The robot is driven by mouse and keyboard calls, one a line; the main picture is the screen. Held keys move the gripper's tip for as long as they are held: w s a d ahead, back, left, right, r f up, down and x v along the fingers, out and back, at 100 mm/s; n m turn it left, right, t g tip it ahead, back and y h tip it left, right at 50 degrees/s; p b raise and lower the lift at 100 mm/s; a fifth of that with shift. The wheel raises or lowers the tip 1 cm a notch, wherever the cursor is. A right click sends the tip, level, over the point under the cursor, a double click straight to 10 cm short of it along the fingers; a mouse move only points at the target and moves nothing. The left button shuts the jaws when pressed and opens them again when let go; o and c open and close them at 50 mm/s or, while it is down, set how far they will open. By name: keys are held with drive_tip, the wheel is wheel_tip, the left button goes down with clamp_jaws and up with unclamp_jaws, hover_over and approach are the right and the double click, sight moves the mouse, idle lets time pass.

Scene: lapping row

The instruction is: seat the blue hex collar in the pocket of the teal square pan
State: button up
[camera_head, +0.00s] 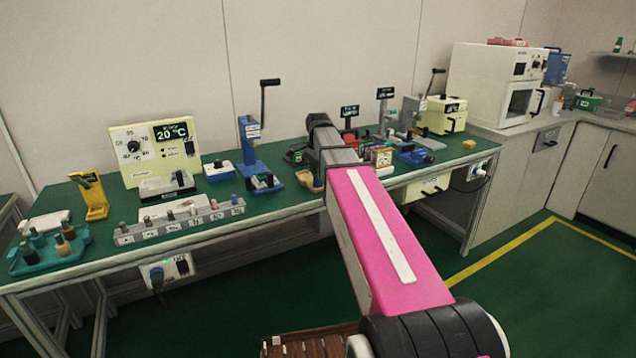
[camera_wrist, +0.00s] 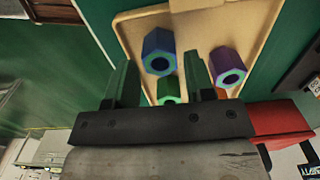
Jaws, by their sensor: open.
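In the wrist view, the blue hex collar (camera_wrist: 158,46) stands on a tan tray (camera_wrist: 192,22), its holed end facing the camera. My gripper (camera_wrist: 156,62) is open, its dark fingers to either side of the collar in the picture; I cannot tell whether they touch it. A purple hex collar (camera_wrist: 228,62) stands to the right. A green one (camera_wrist: 168,86) shows between the fingers, partly hidden by my gripper. In the head view my arm hides the gripper and the blue collar. A teal tray (camera_head: 22,268) holding several small bottles is at far left; I cannot identify a pan with a pocket.
The green bench (camera_head: 110,190) carries a grey block rack (camera_head: 165,228), a cream temperature unit (camera_head: 128,170) and a blue lever press (camera_head: 250,150). More small equipment crowds the bench right of my arm. Some bench surface near the front left is bare.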

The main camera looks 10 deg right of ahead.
drive_tip(key=shift+f, duration=1.3)
drive_tip(key=c, duration=0.7)
